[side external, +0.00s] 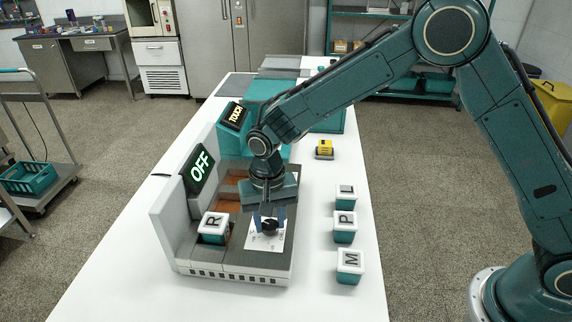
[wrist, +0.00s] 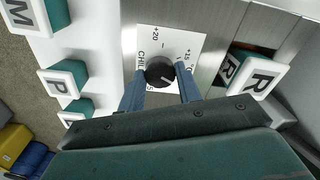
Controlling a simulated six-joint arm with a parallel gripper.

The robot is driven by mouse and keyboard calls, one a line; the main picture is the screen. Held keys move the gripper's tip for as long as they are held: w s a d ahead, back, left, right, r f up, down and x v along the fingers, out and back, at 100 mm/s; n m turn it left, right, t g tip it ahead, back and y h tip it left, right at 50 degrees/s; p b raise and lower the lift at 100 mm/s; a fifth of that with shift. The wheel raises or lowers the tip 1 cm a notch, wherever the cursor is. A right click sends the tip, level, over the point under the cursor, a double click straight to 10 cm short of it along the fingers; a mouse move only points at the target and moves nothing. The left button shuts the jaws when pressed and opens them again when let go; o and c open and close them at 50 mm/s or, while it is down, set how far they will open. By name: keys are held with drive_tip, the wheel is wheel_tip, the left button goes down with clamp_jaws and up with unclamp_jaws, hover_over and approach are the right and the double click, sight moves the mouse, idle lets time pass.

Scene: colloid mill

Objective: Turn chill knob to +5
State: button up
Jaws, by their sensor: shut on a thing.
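The chill knob (wrist: 160,70) is a round black dial on a white scale plate (wrist: 184,40) with "CHILL", "+20" and "+15" legible. My blue fingers partly hide the other marks. The knob (side external: 269,228) also shows on the machine's grey front deck in the side view. My gripper (wrist: 160,84) points down with its two blue fingers on opposite sides of the knob, shut on it. In the side view my gripper (side external: 270,218) covers part of the plate. A pale pointer line shows on the knob, but its exact setting is unclear.
The machine's screen (side external: 199,168) reads "OFF". An "R" block (side external: 213,227) sits in the machine left of the knob. Blocks "L" (side external: 345,196), "P" (side external: 344,228) and "M" (side external: 349,266) stand on the white table to the right. A yellow item (side external: 324,149) lies farther back.

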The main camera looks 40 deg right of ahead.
sight(271, 224)
drive_tip(key=m, duration=0.6)
drive_tip(key=shift+m, duration=0.3)
drive_tip(key=m, duration=0.6)
drive_tip(key=shift+m, duration=0.3)
drive_tip(key=o, duration=1)
drive_tip(key=shift+r, duration=0.15)
wheel_tip(271, 224, up, 14)
drive_tip(key=shift+f, duration=0.2)
drive_tip(key=shift+d+r, duration=0.1)
